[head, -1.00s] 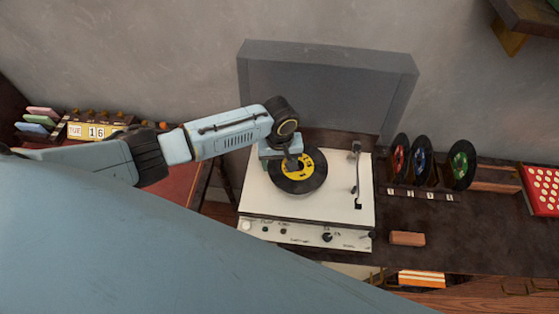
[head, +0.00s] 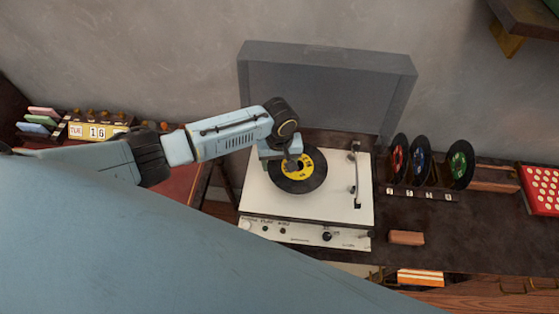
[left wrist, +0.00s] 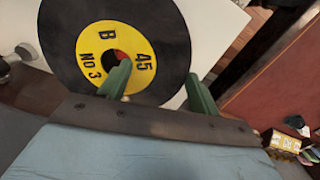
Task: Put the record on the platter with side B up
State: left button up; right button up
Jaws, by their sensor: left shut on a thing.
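The black record (head: 314,178) with a yellow label is over the white turntable (head: 258,208), where the platter is hidden beneath it. In the left wrist view the record (left wrist: 62,60) shows its label reading "B", "45" and "NO 3", so side B faces up. My left gripper (head: 291,162) is at the record's upper left in the head view. In the left wrist view my left gripper (left wrist: 158,88) is shut on the record, one finger at the centre hole and the other at the outer edge. I cannot tell whether the record rests on the platter. My right gripper is not in view.
The tonearm (head: 356,178) is at the turntable's right. The raised grey lid (head: 325,90) stands behind. Red, blue and green-labelled records (head: 461,163) stand in a rack at right. A wooden block (head: 406,237) lies in front. A date display (head: 94,131) is at left.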

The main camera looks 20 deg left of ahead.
pick_arm(q)
jog(key=shift+p, duration=0.35)
dwell(0.7)
jog(key=o, duration=1.1)
notch_tip(320, 180, up, 13)
jog(key=shift+r+p, duration=0.2)
jog(key=shift+p, duration=0.1)
dwell(0.3)
